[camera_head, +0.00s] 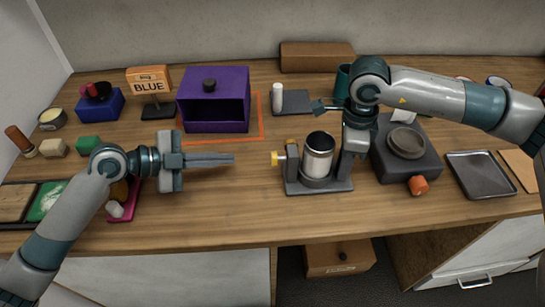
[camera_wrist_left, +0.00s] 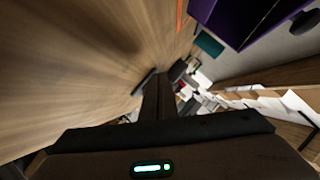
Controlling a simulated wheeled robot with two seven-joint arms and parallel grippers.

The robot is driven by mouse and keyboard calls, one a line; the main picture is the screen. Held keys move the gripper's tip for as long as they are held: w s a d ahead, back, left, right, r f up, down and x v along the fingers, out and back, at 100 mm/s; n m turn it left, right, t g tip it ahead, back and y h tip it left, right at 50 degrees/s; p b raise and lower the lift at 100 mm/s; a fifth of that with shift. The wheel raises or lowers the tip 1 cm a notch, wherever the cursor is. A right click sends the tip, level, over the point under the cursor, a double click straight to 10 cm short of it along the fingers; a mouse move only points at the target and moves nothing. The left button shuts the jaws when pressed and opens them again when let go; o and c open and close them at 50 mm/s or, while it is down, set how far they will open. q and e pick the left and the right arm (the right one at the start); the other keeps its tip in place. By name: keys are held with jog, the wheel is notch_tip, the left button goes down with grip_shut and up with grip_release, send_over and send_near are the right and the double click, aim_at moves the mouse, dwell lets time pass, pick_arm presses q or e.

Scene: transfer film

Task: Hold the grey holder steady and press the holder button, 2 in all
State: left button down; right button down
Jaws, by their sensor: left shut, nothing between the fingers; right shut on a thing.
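The grey holder (camera_head: 318,187) stands on the wooden table, with a metal canister with a dark top (camera_head: 319,158) upright in it. Its yellow button (camera_head: 277,158) sticks out on the left side. My left gripper (camera_head: 232,159) is shut and empty, lying level left of the button and pointing at it, with a gap between. Its dark fingers also show in the left wrist view (camera_wrist_left: 158,95), where I cannot make out the holder. My right gripper (camera_head: 349,158) reaches down at the holder's right side and is shut on it; its fingertips are partly hidden.
A purple open box (camera_head: 214,112) stands behind my left gripper, by an orange outline (camera_head: 262,118). A dark grey device (camera_head: 408,162) stands right of the holder, with an orange knob (camera_head: 418,185). The table in front of my left gripper is clear.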

aim_at(274, 158)
pick_arm(q)
jog(key=m+t, duration=0.1)
jog(key=f+m+t, duration=0.1)
jog(key=shift+a+f+m+y, duration=0.2)
jog(key=shift+a+m+y, duration=0.05)
jog(key=shift+m+y, duration=0.05)
jog(key=shift+s+a+m+t, duration=0.15)
jog(key=shift+m+t, duration=0.55)
jog(key=shift+t, duration=0.1)
jog(key=shift+s+a+m+t, duration=0.15)
jog(key=shift+m+t, duration=0.25)
jog(key=shift+m, duration=0.2)
jog(key=shift+s+a+r+m+t, duration=0.1)
jog(key=shift+s+r+m+t, duration=0.2)
jog(key=shift+m+t, duration=0.3)
jog(key=s+r+m+t, duration=0.1)
jog(key=m, duration=0.1)
jog(key=s+r+m, duration=0.1)
jog(key=m, duration=0.1)
jog(key=shift+a+t, duration=0.2)
jog(key=shift+t, duration=0.2)
jog(key=shift+s+r+m+t, duration=0.3)
jog(key=shift+s+r+m, duration=0.15)
jog(key=shift+m, duration=0.25)
jog(key=shift+d, duration=0.15)
jog(key=shift+w+d, duration=0.15)
jog(key=shift+d, duration=4.1)
jog(key=shift+d, duration=0.15)
